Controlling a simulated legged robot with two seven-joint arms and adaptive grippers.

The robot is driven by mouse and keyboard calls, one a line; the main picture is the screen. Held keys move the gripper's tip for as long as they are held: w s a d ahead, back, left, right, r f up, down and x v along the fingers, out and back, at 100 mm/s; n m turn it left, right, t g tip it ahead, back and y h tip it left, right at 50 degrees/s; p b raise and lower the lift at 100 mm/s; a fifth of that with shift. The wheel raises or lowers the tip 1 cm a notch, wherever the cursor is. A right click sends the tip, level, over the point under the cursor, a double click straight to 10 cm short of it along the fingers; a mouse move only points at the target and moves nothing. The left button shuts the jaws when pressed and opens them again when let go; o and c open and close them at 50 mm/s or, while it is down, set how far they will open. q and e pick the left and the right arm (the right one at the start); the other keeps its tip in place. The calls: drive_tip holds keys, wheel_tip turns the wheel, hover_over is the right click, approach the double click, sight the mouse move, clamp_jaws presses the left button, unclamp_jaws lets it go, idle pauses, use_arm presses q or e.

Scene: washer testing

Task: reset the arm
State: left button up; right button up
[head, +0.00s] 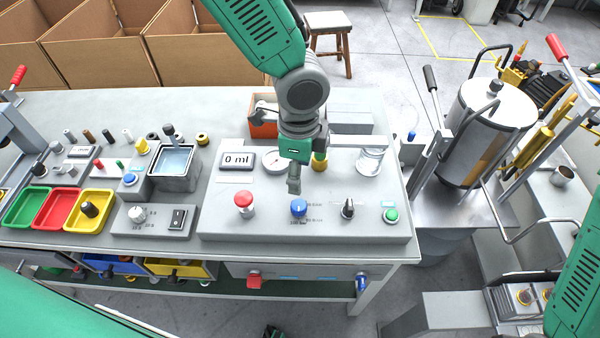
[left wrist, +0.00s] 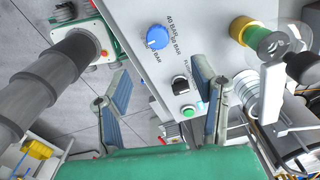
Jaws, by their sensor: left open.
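My left arm hangs over the grey control panel (head: 330,222) of the test bench. Its gripper (head: 294,184) is above the panel, behind the blue knob (head: 299,208) in the head view, and its fingers overlap there. In the left wrist view the gripper (left wrist: 160,88) has its two fingers spread apart with nothing between them. The blue knob (left wrist: 157,37), a black knob (left wrist: 180,85) and a green button (left wrist: 188,111) show beyond the fingers. My right gripper is not in view; only a green arm part shows at the lower right.
A red button (head: 243,199) and a 0 ml display (head: 237,160) are on the panel. A gauge (head: 276,162) and a clear cup (head: 371,160) stand behind. Coloured trays (head: 46,208) lie left. A metal tank (head: 487,130) with levers stands right.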

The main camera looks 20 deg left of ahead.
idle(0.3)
use_arm(q)
drive_tip(key=s+f+n, duration=0.1)
drive_tip(key=s+f, duration=0.1)
drive_tip(key=s+f+n+h, duration=0.1)
drive_tip(key=s+f, duration=0.1)
drive_tip(key=s+a+f+n+g, duration=0.1)
drive_tip(key=s+f, duration=0.1)
drive_tip(key=shift+s+f+n+h, duration=0.2)
drive_tip(key=shift+s+n+h, duration=0.1)
drive_tip(key=s+a+f+n+y, duration=0.1)
drive_tip(key=s+a+f+n, duration=0.4)
drive_tip(key=s+a+n, duration=0.3)
drive_tip(key=s+a+f+n, duration=0.55)
drive_tip(key=s+a, duration=0.25)
drive_tip(key=s, duration=0.2)
wheel_tip(320, 180, down, 11)
drive_tip(key=w+d+t+b, duration=0.1)
drive_tip(key=w+b, duration=0.1)
drive_tip(key=b, duration=1)
drive_tip(key=shift+w+d+r+t+y, duration=0.15)
drive_tip(key=shift+w+t+y, duration=0.05)
drive_tip(key=shift+t+y, duration=0.1)
drive_tip(key=shift+m, duration=0.25)
drive_tip(key=shift+w, duration=0.1)
